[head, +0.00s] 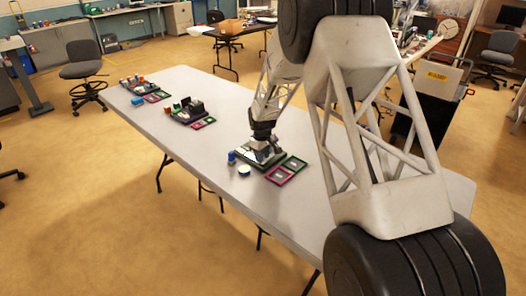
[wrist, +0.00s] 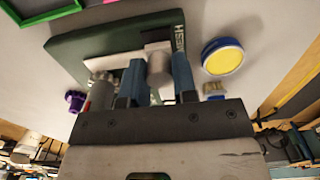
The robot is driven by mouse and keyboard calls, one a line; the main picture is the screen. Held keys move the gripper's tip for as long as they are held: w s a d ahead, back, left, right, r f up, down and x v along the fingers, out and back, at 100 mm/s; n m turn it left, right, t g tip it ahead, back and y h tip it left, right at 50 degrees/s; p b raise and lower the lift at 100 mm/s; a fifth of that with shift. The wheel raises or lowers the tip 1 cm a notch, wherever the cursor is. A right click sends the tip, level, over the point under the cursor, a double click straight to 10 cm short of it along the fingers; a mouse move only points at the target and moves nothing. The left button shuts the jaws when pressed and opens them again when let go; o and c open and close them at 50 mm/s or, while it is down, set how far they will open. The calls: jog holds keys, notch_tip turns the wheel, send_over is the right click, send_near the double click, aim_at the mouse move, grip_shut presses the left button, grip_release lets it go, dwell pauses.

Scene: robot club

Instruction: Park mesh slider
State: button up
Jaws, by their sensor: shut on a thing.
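The mesh board (wrist: 110,38) is a dark green plate with pale lettering at one edge, partly cut off, in the wrist view. It lies on the white table in the head view (head: 243,150), under my gripper. My gripper (wrist: 158,66) has two blue fingers, shut on a grey slider knob (wrist: 158,80) that stands between them. In the head view my gripper (head: 263,140) points down onto the board. The slider's track and its end positions are mostly hidden behind the fingers and the gripper body.
A round blue-rimmed yellow piece (wrist: 223,57) and a purple knob (wrist: 75,101) lie beside the board. Similar board stations (head: 190,112) stand farther along the table (head: 160,120), with bare table between.

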jog(key=shift+s+d, duration=0.3)
jog(key=shift+s, duration=0.05)
jog(key=o, duration=0.5)
jog(key=shift+r, duration=0.2)
jog(key=shift+r, duration=2.8)
